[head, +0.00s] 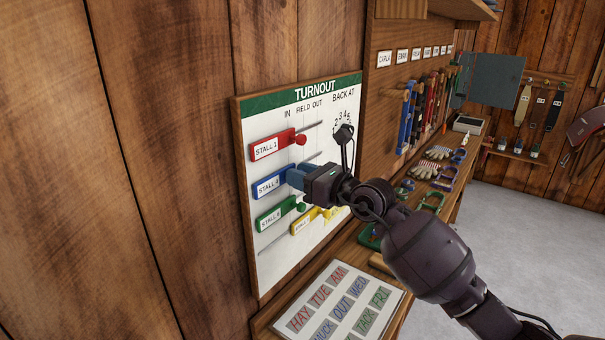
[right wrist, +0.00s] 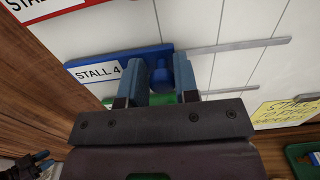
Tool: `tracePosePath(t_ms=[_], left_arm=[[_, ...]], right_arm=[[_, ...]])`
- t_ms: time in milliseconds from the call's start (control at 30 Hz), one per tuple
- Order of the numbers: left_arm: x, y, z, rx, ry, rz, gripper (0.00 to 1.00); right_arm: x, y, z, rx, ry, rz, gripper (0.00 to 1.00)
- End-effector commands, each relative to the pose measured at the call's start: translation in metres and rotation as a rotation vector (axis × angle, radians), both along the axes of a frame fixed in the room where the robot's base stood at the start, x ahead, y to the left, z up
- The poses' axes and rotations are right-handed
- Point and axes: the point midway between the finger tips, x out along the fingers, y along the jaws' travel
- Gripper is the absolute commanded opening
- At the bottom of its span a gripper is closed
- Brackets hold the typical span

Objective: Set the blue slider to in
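The blue slider (head: 270,186), with a white stall label, sits on the turnout board (head: 265,271) between the red and green sliders, its plate toward the left end of its rail. A dark part, seemingly my left gripper (right wrist: 27,167), shows at the lower left of the wrist view.
The red slider (head: 271,145) is above and the green slider (head: 277,214) below, both left. The yellow slider (head: 303,224) sits farther right, close under my right gripper. A dial (head: 343,133) is at upper right. A word card (head: 340,309) lies below the board.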

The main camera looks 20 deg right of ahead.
Motion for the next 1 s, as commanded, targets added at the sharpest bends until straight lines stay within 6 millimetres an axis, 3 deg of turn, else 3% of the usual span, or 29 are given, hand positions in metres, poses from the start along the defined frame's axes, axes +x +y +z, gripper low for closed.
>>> tracePosePath(t_ms=[33,133,533,1000], left_arm=[[0.001,0.000,0.001,-0.001,-0.003,-0.001,0.43],[0.003,-0.001,0.002,0.000,-0.007,-0.002,0.43],[0.005,-0.001,0.005,-0.001,-0.012,-0.003,0.43],[0.003,0.000,0.002,0.001,-0.007,-0.003,0.43]], right_arm=[[-0.001,0.002,-0.002,0.000,0.004,0.004,0.35],[-0.001,0.002,-0.002,0.000,0.004,0.003,0.50],[-0.006,-0.004,-0.002,0.000,0.002,0.000,0.50],[-0.067,-0.052,-0.002,-0.002,0.003,0.001,0.50]])
